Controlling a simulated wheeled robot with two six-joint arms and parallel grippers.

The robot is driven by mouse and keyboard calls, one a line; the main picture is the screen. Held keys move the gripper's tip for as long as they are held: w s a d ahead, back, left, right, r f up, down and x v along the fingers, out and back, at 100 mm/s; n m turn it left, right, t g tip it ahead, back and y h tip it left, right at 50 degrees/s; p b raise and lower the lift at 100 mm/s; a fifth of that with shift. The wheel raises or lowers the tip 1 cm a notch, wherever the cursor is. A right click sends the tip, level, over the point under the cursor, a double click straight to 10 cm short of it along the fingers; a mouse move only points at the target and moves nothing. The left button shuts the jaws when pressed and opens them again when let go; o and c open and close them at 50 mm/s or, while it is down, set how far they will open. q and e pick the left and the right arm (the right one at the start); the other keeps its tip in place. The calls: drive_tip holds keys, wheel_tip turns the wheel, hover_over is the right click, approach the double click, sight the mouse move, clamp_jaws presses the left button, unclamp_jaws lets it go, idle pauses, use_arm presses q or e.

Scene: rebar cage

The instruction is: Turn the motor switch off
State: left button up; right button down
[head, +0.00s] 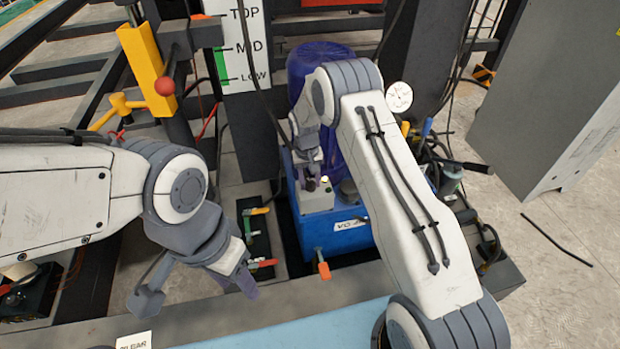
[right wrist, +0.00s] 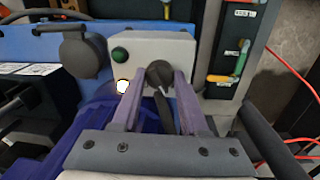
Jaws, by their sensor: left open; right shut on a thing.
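The motor switch (right wrist: 158,73) is a black rotary knob on a light grey control box (right wrist: 180,48). A green button (right wrist: 118,55) and a lit white lamp (right wrist: 122,86) are beside it. The box also shows in the head view (head: 318,201), on top of a blue power unit (head: 335,238). My right gripper (right wrist: 161,82) has its purple fingers closed on either side of the knob. In the head view the right gripper (head: 311,178) partly hides the knob. My left gripper (head: 197,291) is open and empty, low at the front left, apart from the box.
A dark blue motor cylinder (head: 302,62) rises behind the control box. Colored valve levers (head: 262,263) lie left of the blue unit, and an orange-handled lever (head: 323,270) is at its front. A round gauge (head: 399,97) and hoses stand to the right. A grey cabinet (head: 560,100) is at far right.

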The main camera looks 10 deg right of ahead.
sight(308, 185)
drive_tip(key=shift+n+p, duration=0.4)
drive_tip(key=shift+n, duration=1.1)
drive_tip(key=shift+c, duration=2.2)
unclamp_jaws()
wheel_tip(308, 185, up, 10)
drive_tip(key=shift+a+r+p, duration=0.25)
drive_tip(key=shift+a+p, duration=0.1)
drive_tip(key=shift+a, duration=0.05)
